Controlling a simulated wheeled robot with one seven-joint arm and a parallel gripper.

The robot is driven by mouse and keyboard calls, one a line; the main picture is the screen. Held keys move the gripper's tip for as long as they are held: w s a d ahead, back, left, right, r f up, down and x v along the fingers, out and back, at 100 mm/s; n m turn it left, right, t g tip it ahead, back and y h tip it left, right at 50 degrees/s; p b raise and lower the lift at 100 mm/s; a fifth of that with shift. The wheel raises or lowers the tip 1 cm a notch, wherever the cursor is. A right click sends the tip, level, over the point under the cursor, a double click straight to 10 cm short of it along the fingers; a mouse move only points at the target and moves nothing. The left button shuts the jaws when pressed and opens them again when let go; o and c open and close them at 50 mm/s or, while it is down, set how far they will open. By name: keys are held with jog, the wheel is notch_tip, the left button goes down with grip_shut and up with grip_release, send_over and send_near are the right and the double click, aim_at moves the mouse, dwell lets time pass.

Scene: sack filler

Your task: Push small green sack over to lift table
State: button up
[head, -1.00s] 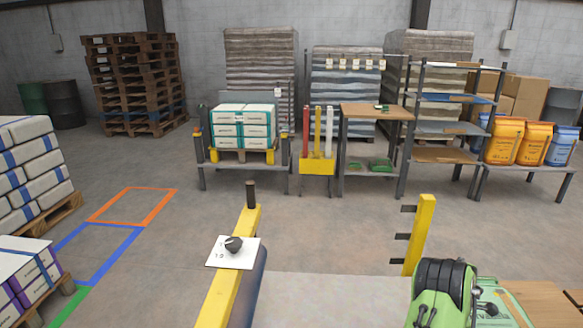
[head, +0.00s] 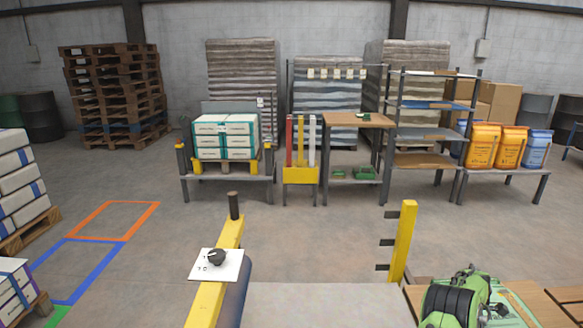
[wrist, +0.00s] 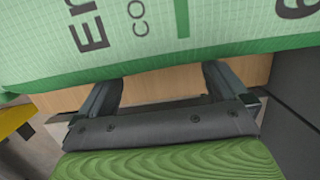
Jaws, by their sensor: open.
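The green sack (head: 503,296) lies on a wooden top at the bottom right of the head view, partly behind my green and black arm. In the wrist view the green printed sack (wrist: 150,45) fills the upper part, just past my fingertips. My gripper (wrist: 166,82) is open, its two dark fingers apart and nothing between them. The fingertips are at the sack's near edge; I cannot tell if they touch it. A flat grey surface (head: 320,303) at the bottom centre of the head view may be the lift table; I cannot tell for sure.
A yellow beam (head: 213,290) with a dial plate (head: 216,264) stands left of the grey surface. A yellow post (head: 403,240) with dark pegs stands at its right. A loaded pallet stand (head: 227,186) and shelves (head: 435,130) are further back. The floor between is clear.

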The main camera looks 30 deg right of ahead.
jog(key=s+d, duration=0.1)
jog(key=d, duration=0.2)
jog(key=s+d+b, duration=0.1)
jog(key=d, duration=0.1)
jog(key=shift+s+f, duration=0.15)
jog(key=shift+s, duration=0.2)
jog(key=shift+s+d, duration=0.35)
jog(key=shift+d, duration=0.05)
jog(key=shift+s+a, duration=0.1)
jog(key=p, duration=0.3)
jog(key=shift+r, duration=0.2)
jog(key=p, duration=0.3)
jog(key=shift+w+a+r+p, duration=0.15)
jog(key=shift+w+a+p, duration=0.15)
jog(key=shift+p, duration=0.1)
jog(key=a+p, duration=0.1)
jog(key=p, duration=0.4)
jog(key=shift+w+a+p, duration=0.2)
jog(key=shift+w+p, duration=0.15)
jog(key=shift+w, duration=0.05)
jog(key=shift+a+p, duration=0.2)
jog(key=shift+p, duration=0.35)
notch_tip(320, 180, up, 13)
jog(key=p, duration=0.8)
